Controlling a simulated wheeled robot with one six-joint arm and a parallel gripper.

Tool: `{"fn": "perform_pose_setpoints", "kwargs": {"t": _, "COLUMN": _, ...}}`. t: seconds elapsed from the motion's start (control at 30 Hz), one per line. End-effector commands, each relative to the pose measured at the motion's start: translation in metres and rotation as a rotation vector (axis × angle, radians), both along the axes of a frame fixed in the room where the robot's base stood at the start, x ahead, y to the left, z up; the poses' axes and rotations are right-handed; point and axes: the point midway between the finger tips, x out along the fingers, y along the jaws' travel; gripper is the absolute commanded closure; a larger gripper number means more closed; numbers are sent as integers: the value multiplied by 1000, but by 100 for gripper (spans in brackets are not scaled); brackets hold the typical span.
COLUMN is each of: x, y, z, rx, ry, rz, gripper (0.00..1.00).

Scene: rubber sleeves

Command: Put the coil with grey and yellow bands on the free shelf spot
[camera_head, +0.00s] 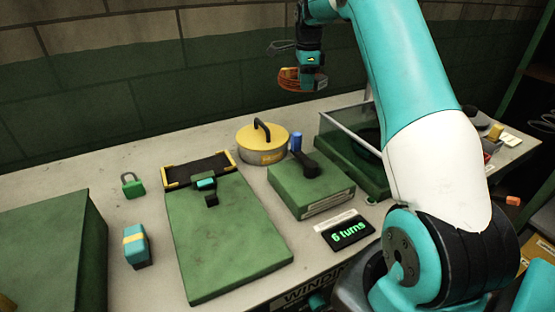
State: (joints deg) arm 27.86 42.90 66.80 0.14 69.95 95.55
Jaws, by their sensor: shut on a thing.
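My gripper (308,82) is high above the back of the bench, in front of the brick wall. It is shut on an orange-brown ring-shaped coil (288,78), which hangs clear of the bench. The coil is small in view and partly hidden by the gripper, so I cannot make out grey and yellow bands on it. A thin dark wire loop shows just above it. A green upright frame (527,75) stands at the right edge, perhaps part of a shelf; no free shelf spot can be made out.
The bench (130,200) holds a green plate machine (225,245), a yellow lidded pot (262,145), a green lever box (310,188), a display (348,231) reading "6 turns", a green padlock (131,185) and a teal block (136,245). A clear-sided green box (350,155) stands beside my arm.

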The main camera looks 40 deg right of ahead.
Motion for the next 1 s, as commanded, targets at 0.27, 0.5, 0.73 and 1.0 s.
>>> {"fn": "perform_pose_setpoints", "kwargs": {"t": 0.27, "x": 0, "y": 0, "z": -64, "rx": 1, "ry": 1, "rz": 0, "gripper": 100}}
{"fn": "perform_pose_setpoints", "kwargs": {"t": 0.5, "x": 0, "y": 0, "z": -118, "rx": 0, "ry": 0, "rz": 0, "gripper": 100}}
{"fn": "perform_pose_setpoints", "kwargs": {"t": 0.73, "x": 1, "y": -1, "z": -140, "rx": -2, "ry": -5, "rz": 0, "gripper": 100}}
{"fn": "perform_pose_setpoints", "kwargs": {"t": 1.0, "x": 0, "y": 0, "z": -166, "rx": 0, "ry": 0, "rz": 0, "gripper": 100}}
